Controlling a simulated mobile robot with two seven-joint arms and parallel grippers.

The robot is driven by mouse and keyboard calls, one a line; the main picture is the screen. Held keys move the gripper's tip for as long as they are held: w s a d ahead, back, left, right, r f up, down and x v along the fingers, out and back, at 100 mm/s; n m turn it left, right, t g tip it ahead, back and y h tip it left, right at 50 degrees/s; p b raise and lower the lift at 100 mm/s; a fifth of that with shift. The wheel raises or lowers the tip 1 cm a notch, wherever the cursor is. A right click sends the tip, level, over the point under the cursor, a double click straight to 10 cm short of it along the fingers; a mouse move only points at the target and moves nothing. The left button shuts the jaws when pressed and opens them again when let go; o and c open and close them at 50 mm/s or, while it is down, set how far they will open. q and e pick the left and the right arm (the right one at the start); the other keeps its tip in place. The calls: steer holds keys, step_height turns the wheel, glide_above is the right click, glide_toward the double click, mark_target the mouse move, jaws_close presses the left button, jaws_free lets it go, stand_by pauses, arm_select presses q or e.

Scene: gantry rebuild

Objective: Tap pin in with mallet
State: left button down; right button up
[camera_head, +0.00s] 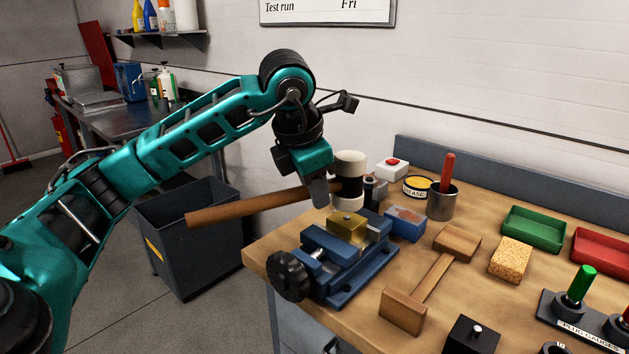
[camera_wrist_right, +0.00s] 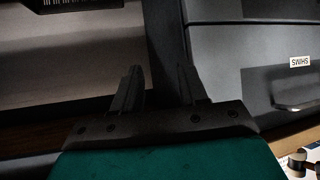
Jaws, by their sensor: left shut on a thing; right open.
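The mallet has a white head with a black band (camera_head: 349,179) and a long wooden handle (camera_head: 245,207). My left gripper (camera_head: 319,192) is shut on the handle close to the head, and the mallet hangs above the bench's left corner. Below it a blue vise (camera_head: 345,262) clamps a brass block (camera_head: 346,229). A small stub shows on top of the block, perhaps the pin (camera_head: 347,217); how deep it sits I cannot tell. The mallet head is above and apart from it. In the right wrist view my right gripper (camera_wrist_right: 158,88) is open and empty.
Right of the vise are a blue box (camera_head: 405,224), a wooden H-shaped piece (camera_head: 431,280), a sponge (camera_head: 510,260), a grease tin (camera_head: 417,187) and a cup with a red handle (camera_head: 441,203). A grey drawer front (camera_wrist_right: 255,60) fills the right wrist view's right side.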

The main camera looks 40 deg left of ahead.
arm_select(q)
step_height(320, 180, down, 4)
steer(key=shift+f+b, duration=0.1)
steer(key=shift+b, duration=1)
steer(key=shift+s+r+p, duration=0.1)
steer(key=shift+r+p, duration=0.4)
steer(key=shift+r, duration=0.1)
step_height(320, 180, up, 8)
steer(key=p, duration=0.7)
steer(key=shift+r, duration=0.4)
arm_select(e)
step_height(320, 180, up, 5)
steer(key=shift+w+d+f, duration=0.1)
steer(key=shift+f, duration=0.1)
arm_select(q)
steer(key=shift+f, duration=0.2)
steer(key=shift+f+b, duration=0.3)
arm_select(e)
steer(key=shift+f, duration=0.35)
